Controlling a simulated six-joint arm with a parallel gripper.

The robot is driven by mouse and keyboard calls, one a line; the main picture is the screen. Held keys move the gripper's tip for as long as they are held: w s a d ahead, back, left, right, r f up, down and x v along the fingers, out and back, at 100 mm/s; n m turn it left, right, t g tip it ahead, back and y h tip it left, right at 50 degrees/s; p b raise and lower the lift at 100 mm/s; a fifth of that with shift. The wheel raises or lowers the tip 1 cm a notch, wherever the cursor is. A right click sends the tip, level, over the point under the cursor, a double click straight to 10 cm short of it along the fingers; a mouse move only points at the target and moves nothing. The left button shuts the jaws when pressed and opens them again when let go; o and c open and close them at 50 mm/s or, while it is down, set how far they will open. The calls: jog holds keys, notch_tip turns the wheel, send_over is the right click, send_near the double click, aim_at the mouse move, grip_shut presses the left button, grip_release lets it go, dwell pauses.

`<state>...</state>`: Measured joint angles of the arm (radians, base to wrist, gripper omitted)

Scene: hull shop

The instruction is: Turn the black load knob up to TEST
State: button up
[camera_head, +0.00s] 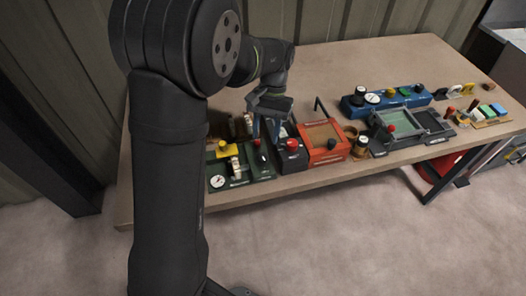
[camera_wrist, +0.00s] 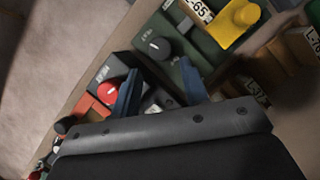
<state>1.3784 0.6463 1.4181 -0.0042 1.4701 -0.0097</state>
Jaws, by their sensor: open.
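A round black knob (camera_wrist: 160,47) with a light pointer mark sits on a dark green panel (camera_wrist: 195,42) in the wrist view. Small pale lettering stands around it, too small to read, so I cannot confirm TEST or where the pointer stands. The black knob (camera_head: 257,142) shows small in the head view, just below my left finger. My gripper (camera_wrist: 158,68) is open and empty, its two blue fingers apart. The fingertips lie just below the knob in the wrist picture, and I see no contact. My gripper (camera_head: 265,137) points down over the panel in the head view.
A red knob (camera_wrist: 109,89) on a dark box is close beside the left finger. A yellow part (camera_wrist: 237,20) rises from the green panel. A red tray (camera_head: 322,155) stands to the right. A blue unit (camera_head: 385,100) stands farther right. The table's back (camera_head: 350,60) is clear.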

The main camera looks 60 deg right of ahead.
aim_at(263, 156)
jog(key=x, duration=0.6)
jog(key=shift+a+f, duration=0.2)
jog(key=shift+f, duration=0.2)
jog(key=c, duration=0.7)
jog(key=shift+s+m+t, duration=0.1)
jog(key=shift+m+t, duration=0.4)
jog(key=shift+m, duration=0.8)
jog(key=o, duration=0.7)
